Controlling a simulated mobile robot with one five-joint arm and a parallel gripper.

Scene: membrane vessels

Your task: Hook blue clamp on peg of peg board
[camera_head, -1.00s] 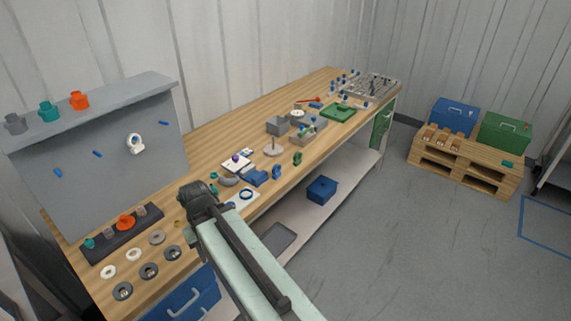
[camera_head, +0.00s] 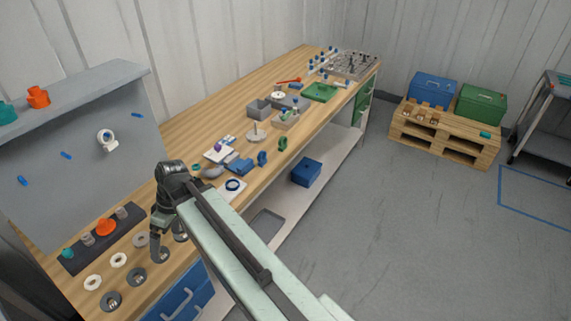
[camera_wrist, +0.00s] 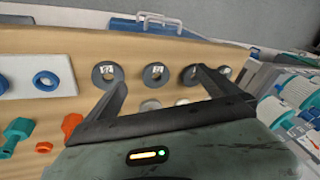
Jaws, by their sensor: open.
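The grey peg board (camera_head: 80,165) stands at the left end of the bench, with several short blue pegs (camera_head: 66,155) on its face. A white ring-shaped piece (camera_head: 107,139) hangs on it. A small upright blue piece (camera_head: 262,158), which looks like the blue clamp, stands on the bench beside a similar green one (camera_head: 283,143); its shape is too small to be sure. My gripper (camera_head: 167,245) points down over the front left of the bench, well left of the blue piece. In the wrist view my gripper (camera_wrist: 162,88) is open and empty, its fingers spread above grey rings.
Grey and white rings (camera_head: 110,302) lie on the bench near my gripper. A dark strip (camera_head: 103,240) holds orange and teal parts. Blue parts (camera_head: 238,167) and grey bins (camera_head: 287,118) crowd the middle bench. A pallet (camera_head: 440,135) stands right; the floor between is clear.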

